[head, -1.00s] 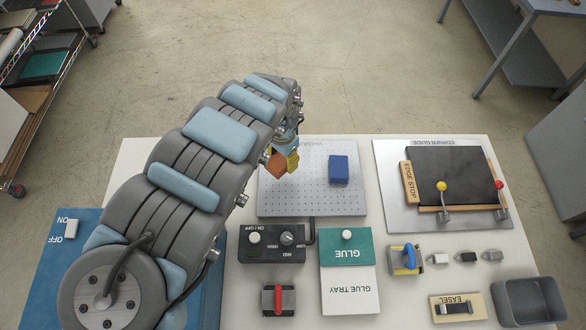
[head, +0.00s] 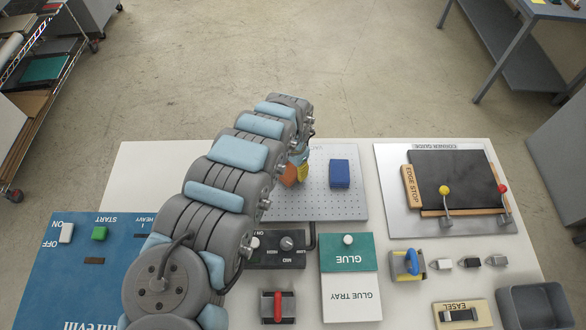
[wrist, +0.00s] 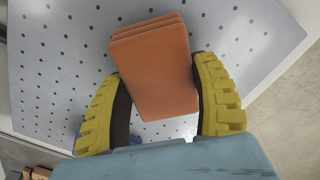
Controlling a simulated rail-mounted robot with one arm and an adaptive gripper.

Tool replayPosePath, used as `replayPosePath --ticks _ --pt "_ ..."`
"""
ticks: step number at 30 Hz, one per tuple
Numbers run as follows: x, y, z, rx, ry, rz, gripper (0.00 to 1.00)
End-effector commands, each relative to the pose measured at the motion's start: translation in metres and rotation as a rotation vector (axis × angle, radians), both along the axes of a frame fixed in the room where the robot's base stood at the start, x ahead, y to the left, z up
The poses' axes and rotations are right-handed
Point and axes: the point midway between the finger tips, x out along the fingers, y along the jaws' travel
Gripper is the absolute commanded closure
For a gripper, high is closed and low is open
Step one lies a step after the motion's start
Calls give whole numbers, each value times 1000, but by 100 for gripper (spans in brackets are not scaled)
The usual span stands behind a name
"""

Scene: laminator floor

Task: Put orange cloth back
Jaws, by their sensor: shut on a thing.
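The orange cloth, a folded stack of layers (wrist: 152,66), is between the two yellow fingers of my gripper (wrist: 160,108) in the wrist view. The gripper is shut on it. In the head view the orange cloth (head: 288,175) and my gripper (head: 297,171) are over the left part of the perforated vacuum plate (head: 330,207). My arm partly hides them there. I cannot tell how high the cloth is above the plate. A folded blue cloth (head: 339,174) lies on the plate to the right of my gripper, apart from it.
A control box with a knob (head: 286,243) and the glue tray (head: 350,298) stand nearer than the plate. The corner guide board (head: 387,220), with small levers, is to the right. A grey bin (head: 505,312) is at the near right. The table's far left (head: 160,165) is bare.

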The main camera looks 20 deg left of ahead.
Motion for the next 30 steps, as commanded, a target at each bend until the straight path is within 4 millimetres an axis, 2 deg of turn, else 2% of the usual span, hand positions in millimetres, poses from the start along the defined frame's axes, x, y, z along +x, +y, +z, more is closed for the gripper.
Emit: replayPosePath --ticks 15,16,18,30 --pt "0 -1 -8 0 1 -1 73" --pt "0 -1 -8 0 1 -1 27" --pt "0 0 -7 0 1 -1 9" --pt "0 0 -2 1 0 0 9"
